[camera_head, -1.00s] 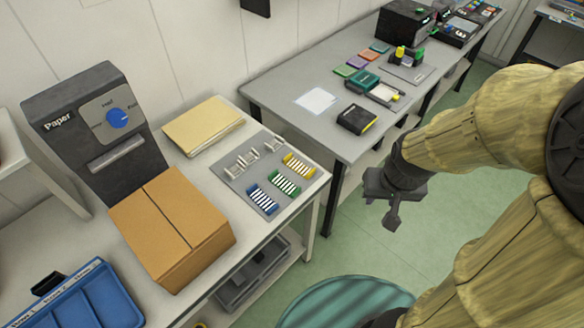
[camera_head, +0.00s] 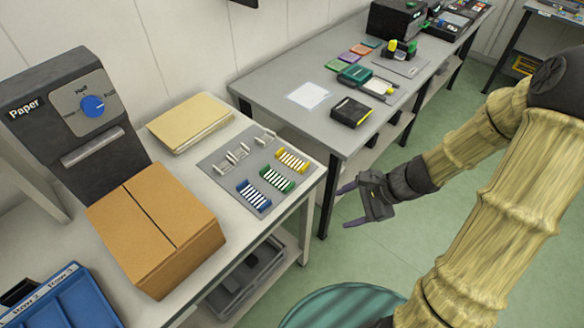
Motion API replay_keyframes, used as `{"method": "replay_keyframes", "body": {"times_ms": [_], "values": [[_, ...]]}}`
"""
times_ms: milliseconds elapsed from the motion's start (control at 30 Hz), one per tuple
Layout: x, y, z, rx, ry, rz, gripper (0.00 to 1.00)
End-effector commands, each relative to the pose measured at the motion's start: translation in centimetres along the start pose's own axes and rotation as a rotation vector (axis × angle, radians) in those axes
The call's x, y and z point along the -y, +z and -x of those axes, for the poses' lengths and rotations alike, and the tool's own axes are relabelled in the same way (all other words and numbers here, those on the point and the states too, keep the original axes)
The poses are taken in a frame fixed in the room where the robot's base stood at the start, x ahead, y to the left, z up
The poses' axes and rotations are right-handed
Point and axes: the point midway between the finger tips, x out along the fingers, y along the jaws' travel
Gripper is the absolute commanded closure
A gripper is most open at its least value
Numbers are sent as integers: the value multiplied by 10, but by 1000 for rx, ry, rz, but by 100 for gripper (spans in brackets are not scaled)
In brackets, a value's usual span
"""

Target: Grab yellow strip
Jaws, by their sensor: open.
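The yellow strip (camera_head: 292,160), a short comb-like piece with white stripes, lies at the right end of a grey mat (camera_head: 222,173) on the near white table. A green strip (camera_head: 277,178) and a blue strip (camera_head: 254,195) lie in front of it on the same mat. Clear holders (camera_head: 237,154) stand behind them. My gripper (camera_head: 347,206) is open and empty. It hangs over the floor to the right of the table, apart from the yellow strip, with its fingers pointing left.
A cardboard box (camera_head: 158,232), a stack of tan folders (camera_head: 190,122) and a dark paper machine (camera_head: 75,125) stand left of the mat. A grey table (camera_head: 262,88) with a black and yellow box (camera_head: 351,112) is behind. Floor is clear around my gripper.

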Motion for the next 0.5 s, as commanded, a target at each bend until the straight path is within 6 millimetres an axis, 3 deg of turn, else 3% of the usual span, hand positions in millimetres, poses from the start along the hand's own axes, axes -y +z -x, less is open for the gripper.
{"method": "replay_keyframes", "body": {"times_ms": [33, 100, 300, 500], "values": [[5, -14, -12, 56, -65, -116, 35], [19, -25, -19, 130, -160, -267, 35], [56, -62, -15, 323, -410, -629, 35], [71, -77, -5, 395, -504, -753, 35]]}}
